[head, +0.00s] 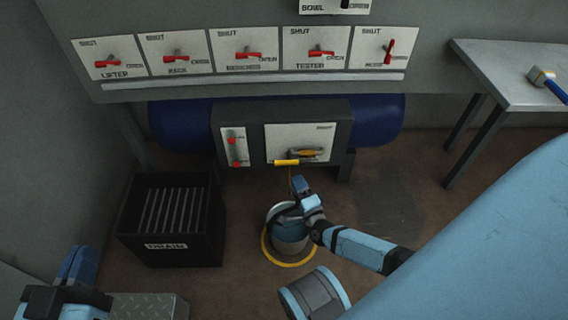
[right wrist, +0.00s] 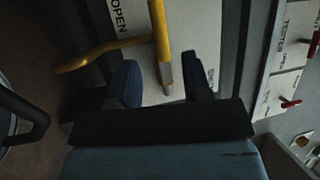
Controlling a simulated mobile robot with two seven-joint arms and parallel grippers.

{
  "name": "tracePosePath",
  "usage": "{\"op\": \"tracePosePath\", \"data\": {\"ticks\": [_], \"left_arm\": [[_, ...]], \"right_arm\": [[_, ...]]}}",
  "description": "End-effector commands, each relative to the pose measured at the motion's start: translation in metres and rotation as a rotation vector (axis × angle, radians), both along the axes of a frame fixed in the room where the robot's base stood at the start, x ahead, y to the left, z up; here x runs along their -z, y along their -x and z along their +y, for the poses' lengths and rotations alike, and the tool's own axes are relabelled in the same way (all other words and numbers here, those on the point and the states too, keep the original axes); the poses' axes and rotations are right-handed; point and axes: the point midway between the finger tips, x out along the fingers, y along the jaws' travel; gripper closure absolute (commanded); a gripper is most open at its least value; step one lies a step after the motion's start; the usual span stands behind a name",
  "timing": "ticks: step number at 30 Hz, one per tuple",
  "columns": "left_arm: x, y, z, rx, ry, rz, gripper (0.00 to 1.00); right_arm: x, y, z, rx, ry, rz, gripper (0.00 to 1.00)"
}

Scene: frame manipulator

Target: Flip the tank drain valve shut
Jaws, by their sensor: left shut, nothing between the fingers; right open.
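A dark blue tank (head: 380,120) lies under the switch wall, with a pale valve plate (head: 277,139) on its front. A yellow bar (head: 286,162) and a brownish-yellow fitting (head: 308,153) show on the plate. In the right wrist view a yellow lever (right wrist: 161,45) with a greyish end points in between the fingers of my open right gripper (head: 299,186); I cannot tell whether they touch it. The word OPEN shows beside it, and a yellow pipe (right wrist: 88,58) bends off left. My left gripper (head: 75,268) is shut and empty, low at the left, far from the valve.
A bucket (head: 290,231) stands in a yellow floor ring below the valve. A black slatted crate (head: 210,235) is to its left. Red switches (head: 240,55) line the wall above. A metal table (head: 505,75) with a hammer (head: 543,78) is at right.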

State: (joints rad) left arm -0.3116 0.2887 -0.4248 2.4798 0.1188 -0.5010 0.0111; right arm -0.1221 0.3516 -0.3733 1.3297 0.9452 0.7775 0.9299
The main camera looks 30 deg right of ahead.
Motion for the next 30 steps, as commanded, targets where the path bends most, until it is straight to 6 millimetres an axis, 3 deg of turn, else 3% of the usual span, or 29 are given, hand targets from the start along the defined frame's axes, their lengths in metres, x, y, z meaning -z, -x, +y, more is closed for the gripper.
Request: {"op": "tracePosePath", "data": {"ticks": [6, 12, 25, 26, 30], "left_arm": [[0.002, -0.007, 0.004, -0.005, -0.049, -0.089, 1.0], [0.0, -0.01, 0.007, -0.009, -0.082, -0.145, 1.0], [-0.004, -0.011, 0.008, -0.007, -0.1, -0.178, 1.0], [-0.004, -0.011, 0.008, -0.007, -0.101, -0.177, 1.0], [-0.004, -0.011, 0.009, -0.007, -0.102, -0.177, 1.0]], "right_arm": [[-0.006, -0.047, -0.007, 0.0, 0.0, -0.002, 0.55], [-0.012, -0.074, -0.011, 0.0, 0.0, -0.001, 0.55], [-0.016, -0.085, -0.013, -0.001, 0.001, 0.001, 0.55], [-0.015, -0.085, -0.013, -0.001, 0.001, 0.001, 0.58], [-0.015, -0.085, -0.013, -0.001, 0.001, 0.001, 0.9]]}}
